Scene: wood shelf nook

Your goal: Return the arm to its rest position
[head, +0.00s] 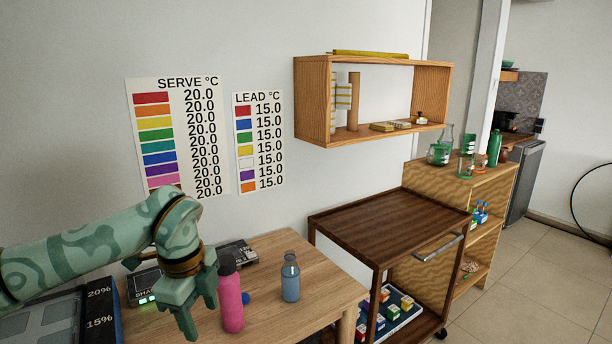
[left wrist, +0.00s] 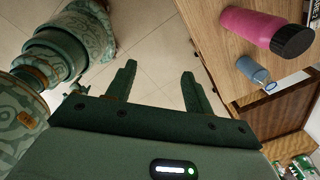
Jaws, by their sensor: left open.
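My left arm comes in from the left in the head view, patterned green with brown bands. Its gripper (head: 197,298) hangs downward near the front of the light wood table (head: 268,262), just left of a pink bottle (head: 230,295). In the left wrist view my left gripper (left wrist: 158,85) has its two fingers spread apart with only tiled floor showing between them. It is open and empty. The pink bottle (left wrist: 265,30) and a blue bottle (left wrist: 255,72) show there on the table to the right. My right gripper is not in view.
The blue bottle (head: 290,278) stands upright on the table. A device with a green light (head: 146,290) is behind my gripper. A dark wood cart (head: 385,228) stands to the right, with a tray of small boxes (head: 405,310) below. A wall shelf (head: 312,100) hangs above.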

